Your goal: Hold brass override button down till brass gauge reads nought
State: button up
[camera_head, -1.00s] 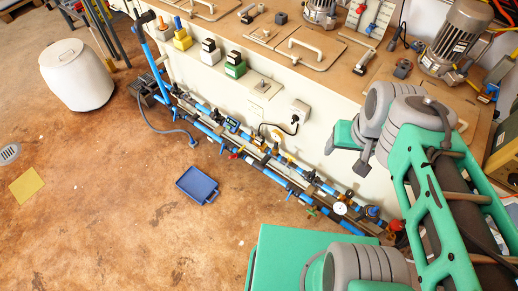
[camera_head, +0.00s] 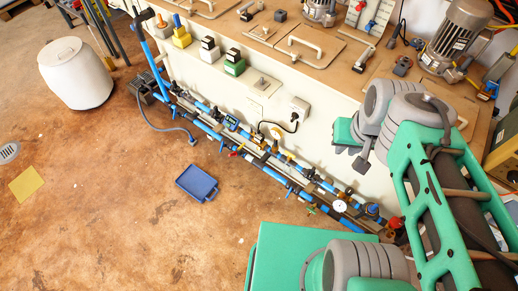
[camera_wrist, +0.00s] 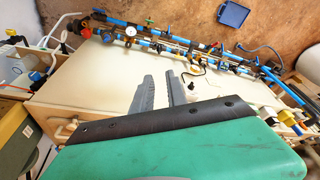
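A small round gauge with a white face (camera_head: 340,206) sits on the blue pipe run along the foot of the bench, and it also shows in the wrist view (camera_wrist: 131,32). Its reading is too small to make out, and I cannot tell whether it is the brass gauge. I cannot pick out the brass override button for sure. My gripper (camera_wrist: 158,76) shows two grey fingers, apart and empty, over the pale bench side in the wrist view.
The bench top carries a yellow block (camera_head: 182,40), a green block (camera_head: 235,67), a motor (camera_head: 455,38) and hatches with handles. A pale plate (camera_head: 262,86) and a socket with a black cable (camera_head: 298,108) are nearby. A blue tray (camera_head: 197,184) and white drum (camera_head: 76,73) stand on open floor.

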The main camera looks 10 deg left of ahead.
grip_shut()
dwell(0.8)
